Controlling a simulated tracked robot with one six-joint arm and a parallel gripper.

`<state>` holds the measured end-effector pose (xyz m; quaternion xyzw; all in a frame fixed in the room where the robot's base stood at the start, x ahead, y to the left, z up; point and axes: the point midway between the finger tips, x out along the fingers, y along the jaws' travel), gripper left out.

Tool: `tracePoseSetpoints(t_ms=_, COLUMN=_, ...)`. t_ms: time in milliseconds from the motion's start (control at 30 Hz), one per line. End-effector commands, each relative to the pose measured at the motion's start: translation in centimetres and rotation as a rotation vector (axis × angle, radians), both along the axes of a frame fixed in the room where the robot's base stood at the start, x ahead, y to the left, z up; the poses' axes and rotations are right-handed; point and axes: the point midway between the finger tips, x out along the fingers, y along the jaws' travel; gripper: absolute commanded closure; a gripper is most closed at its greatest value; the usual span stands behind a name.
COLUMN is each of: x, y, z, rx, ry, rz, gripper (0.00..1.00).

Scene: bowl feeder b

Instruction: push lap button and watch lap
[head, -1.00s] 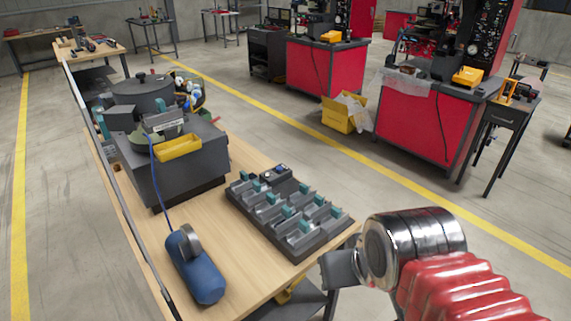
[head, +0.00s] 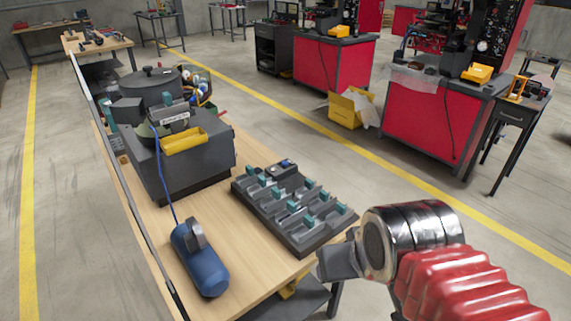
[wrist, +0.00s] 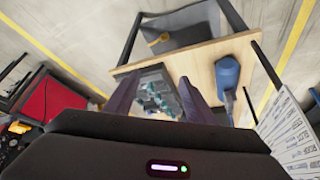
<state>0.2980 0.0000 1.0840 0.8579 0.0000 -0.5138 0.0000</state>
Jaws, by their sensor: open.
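A dark fixture tray (head: 323,237) with several grey channels and teal blocks lies on the wooden workbench (head: 245,239). A small dark control box (head: 284,171) with a blue button-like spot (head: 286,162) sits at its back edge; no label is readable, so I cannot tell which is the lap button. My gripper (head: 338,262) is just right of the tray's front corner in the head view, touching nothing visible. In the wrist view its two dark fingers (wrist: 158,98) are apart and empty, with the tray (wrist: 153,76) showing between them.
The bowl feeder (head: 150,85) stands on a grey base with a yellow bin (head: 184,140). A blue cylinder (head: 203,262) with a blue hose lies at the bench's near end. Red machine cabinets (head: 430,122) and a yellow box (head: 352,108) stand across the aisle. Open floor lies between.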

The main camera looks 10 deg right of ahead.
Motion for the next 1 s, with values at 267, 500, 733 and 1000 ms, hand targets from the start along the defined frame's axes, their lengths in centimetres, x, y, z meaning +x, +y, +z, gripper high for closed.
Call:
tracePoseSetpoints(t_ms=267, x=0.00, y=0.00, z=0.00, rx=0.000, ry=0.000, rz=0.000, gripper=0.69)
tracePoseSetpoints(t_ms=500, x=0.00, y=0.00, z=0.00, rx=0.000, ry=0.000, rz=0.000, gripper=0.86)
tracePoseSetpoints(t_ms=733, x=0.00, y=0.00, z=0.00, rx=0.000, ry=0.000, rz=0.000, gripper=1.00)
tracePoseSetpoints(t_ms=1000, x=0.00, y=0.00, z=0.00, rx=0.000, ry=0.000, rz=0.000, gripper=1.00)
